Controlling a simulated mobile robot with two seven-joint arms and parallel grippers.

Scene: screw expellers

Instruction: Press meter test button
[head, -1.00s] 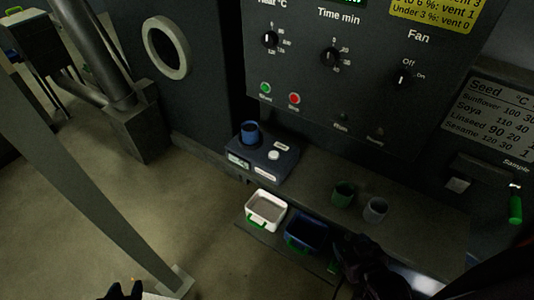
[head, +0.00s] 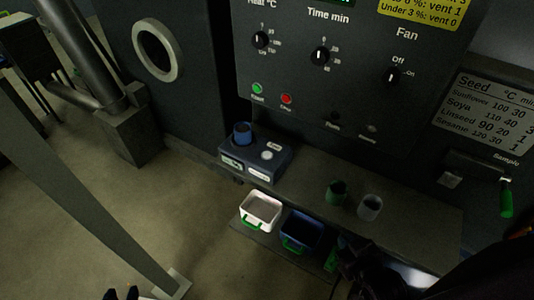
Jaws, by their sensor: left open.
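The meter (head: 256,163) is a low blue-grey box on the left end of the shelf below the control panel. A blue cup (head: 242,131) stands on its top at the back left. A round white button (head: 267,155) sits on its top, with small white labels around it. My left gripper (head: 123,293) shows only its dark fingertips at the bottom edge, open, well below and left of the meter. My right gripper (head: 347,258) is dark, in front of the shelf at the lower right, away from the meter; its fingers are hard to make out.
A green cup (head: 337,192) and a grey cup (head: 369,207) stand on the shelf right of the meter. A white bin (head: 261,211) and a blue bin (head: 301,232) sit on a lower ledge. A slanted grey post (head: 85,190) stands at left. Floor between is clear.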

